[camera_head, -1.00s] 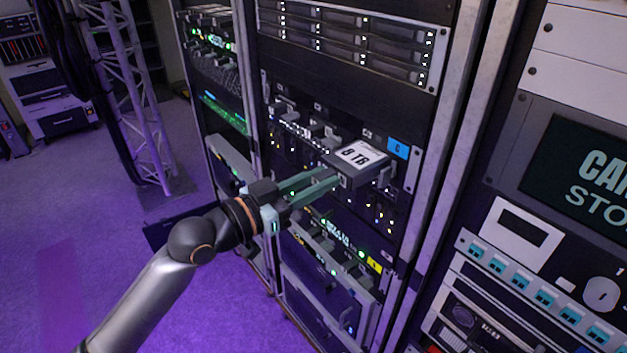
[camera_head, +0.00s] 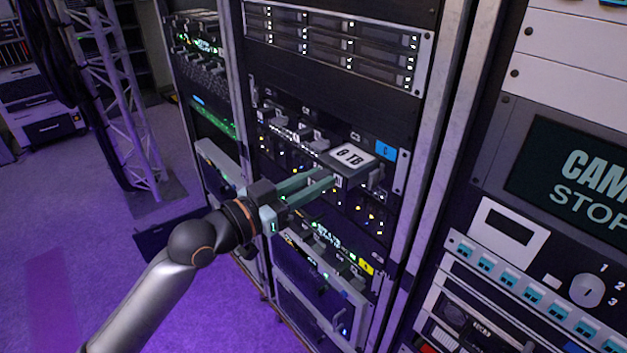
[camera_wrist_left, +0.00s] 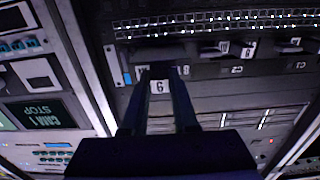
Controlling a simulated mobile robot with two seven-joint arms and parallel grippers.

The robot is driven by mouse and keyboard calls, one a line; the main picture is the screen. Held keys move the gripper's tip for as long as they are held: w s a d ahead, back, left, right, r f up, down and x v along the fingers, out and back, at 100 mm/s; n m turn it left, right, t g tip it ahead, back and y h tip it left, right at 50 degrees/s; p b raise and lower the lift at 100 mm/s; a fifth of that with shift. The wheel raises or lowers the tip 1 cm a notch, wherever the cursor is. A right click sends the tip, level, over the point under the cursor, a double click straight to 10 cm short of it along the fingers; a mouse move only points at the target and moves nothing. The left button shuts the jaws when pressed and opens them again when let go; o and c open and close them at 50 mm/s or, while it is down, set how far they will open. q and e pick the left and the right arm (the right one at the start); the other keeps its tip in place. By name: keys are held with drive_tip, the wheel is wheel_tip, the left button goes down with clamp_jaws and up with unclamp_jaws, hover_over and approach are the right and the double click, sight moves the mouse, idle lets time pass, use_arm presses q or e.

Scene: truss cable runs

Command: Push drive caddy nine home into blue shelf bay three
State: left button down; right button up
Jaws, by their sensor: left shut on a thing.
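The drive caddy (camera_head: 352,155) is a dark box with a white "8 TB" label on top. It is partly inside the shelf with the blue tag (camera_head: 386,150) and still sticks out at the front. My left gripper (camera_head: 334,182) is shut on the caddy's front and points into the rack. The bay's inside and the caddy's rear are hidden. My right gripper is not in view.
Other caddies (camera_head: 283,130) sit in the same shelf to the left. A shelf with a yellow tag (camera_head: 366,267) lies below, and a drive panel (camera_head: 340,45) above. A rack with a monitor (camera_head: 570,165) stands at right. A truss (camera_head: 120,95) stands on open floor at left.

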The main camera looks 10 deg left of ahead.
sight(345, 165)
use_arm(q)
drive_tip(key=shift+r, duration=0.1)
drive_tip(key=shift+p+x, duration=0.4)
drive_tip(key=shift+x, duration=2.6)
drive_tip(key=shift+w+d, duration=0.1)
drive_tip(key=shift+w, duration=0.05)
drive_tip(key=shift+w+d, duration=0.3)
drive_tip(key=shift+w, duration=0.1)
drive_tip(key=c, duration=0.6)
unclamp_jaws()
